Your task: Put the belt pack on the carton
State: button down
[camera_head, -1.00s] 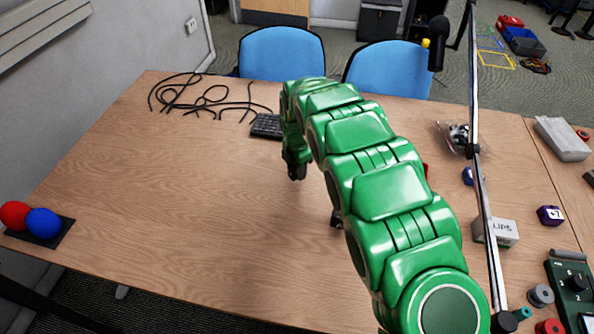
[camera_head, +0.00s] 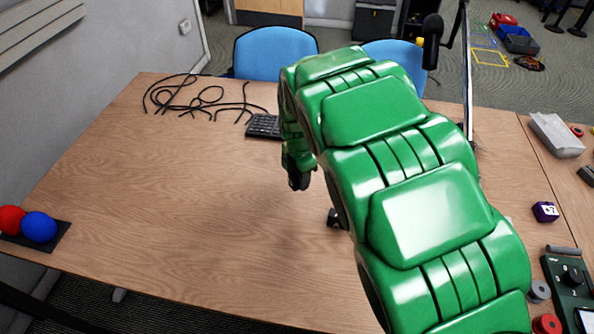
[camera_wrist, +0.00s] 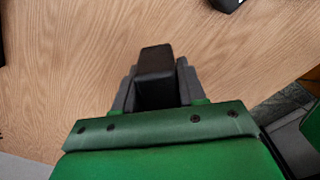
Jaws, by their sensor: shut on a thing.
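My gripper (camera_wrist: 155,98) is shut on a black block-like thing (camera_wrist: 155,62), which I take to be the belt pack, in the wrist view. It sticks out past the fingers, with wood tabletop behind it. In the head view, my gripper (camera_head: 298,181) hangs over the middle of the table, left of my green arm, and the belt pack cannot be made out there. The pale box with "LIPS" lettering, possibly the carton, is hidden behind my arm now.
Black cables (camera_head: 200,98) and a keyboard (camera_head: 264,126) lie at the back. Red and blue balls (camera_head: 39,226) sit on a dark mat at the left. A purple box (camera_head: 545,212) and a control box (camera_head: 570,285) are at the right. The left-middle of the table (camera_head: 180,190) is clear.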

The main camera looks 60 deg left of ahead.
jog(key=shift+s+d+r, duration=0.25)
jog(key=shift+d, duration=0.25)
jog(key=shift+s+d+r, duration=0.2)
jog(key=shift+d+r, duration=0.1)
jog(key=shift+d, duration=0.25)
jog(key=shift+s+d+r, duration=0.25)
jog(key=shift+d, duration=0.25)
